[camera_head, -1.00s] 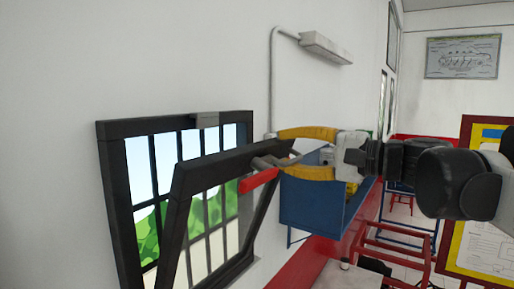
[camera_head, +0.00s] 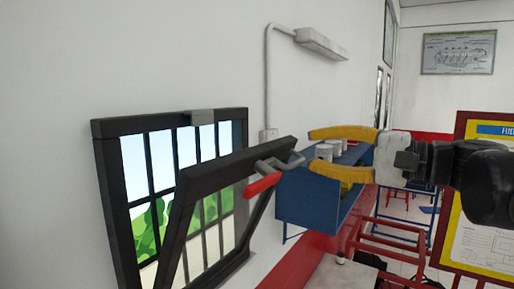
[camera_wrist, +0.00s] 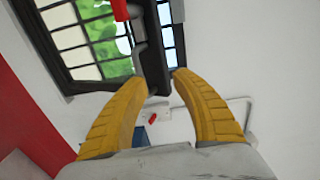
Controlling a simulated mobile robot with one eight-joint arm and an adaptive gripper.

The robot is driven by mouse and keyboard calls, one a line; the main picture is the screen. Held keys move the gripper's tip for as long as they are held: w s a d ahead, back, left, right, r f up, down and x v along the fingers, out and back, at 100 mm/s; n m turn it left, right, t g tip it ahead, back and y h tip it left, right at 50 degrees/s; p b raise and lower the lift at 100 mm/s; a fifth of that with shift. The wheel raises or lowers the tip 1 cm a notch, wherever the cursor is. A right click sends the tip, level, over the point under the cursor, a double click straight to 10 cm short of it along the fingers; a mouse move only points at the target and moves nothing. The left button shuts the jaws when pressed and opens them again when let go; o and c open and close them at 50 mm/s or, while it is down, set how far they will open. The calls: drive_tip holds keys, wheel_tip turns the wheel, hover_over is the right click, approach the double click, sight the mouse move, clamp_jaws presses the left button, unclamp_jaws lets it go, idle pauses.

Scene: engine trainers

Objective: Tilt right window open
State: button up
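The window is a black frame (camera_head: 119,215) on the white wall, with a barred inner sash (camera_head: 178,219) tilted inward at its top. A metal handle with a red grip (camera_head: 262,185) sticks out from the sash's top edge. In the wrist view, the open fingers (camera_wrist: 154,84) point toward the dark sash edge (camera_wrist: 152,62), and the red grip (camera_wrist: 121,8) is cut off at the top.
A blue shelf (camera_head: 315,205) with white containers stands along the wall behind my gripper. A lamp (camera_head: 321,43) on a bent pipe is fixed above. A red stool frame (camera_head: 385,240) and a framed yellow-and-red board (camera_head: 480,205) stand at the right.

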drive_tip(key=shift+f, duration=0.1)
idle(0.4)
drive_tip(key=v, duration=1.2)
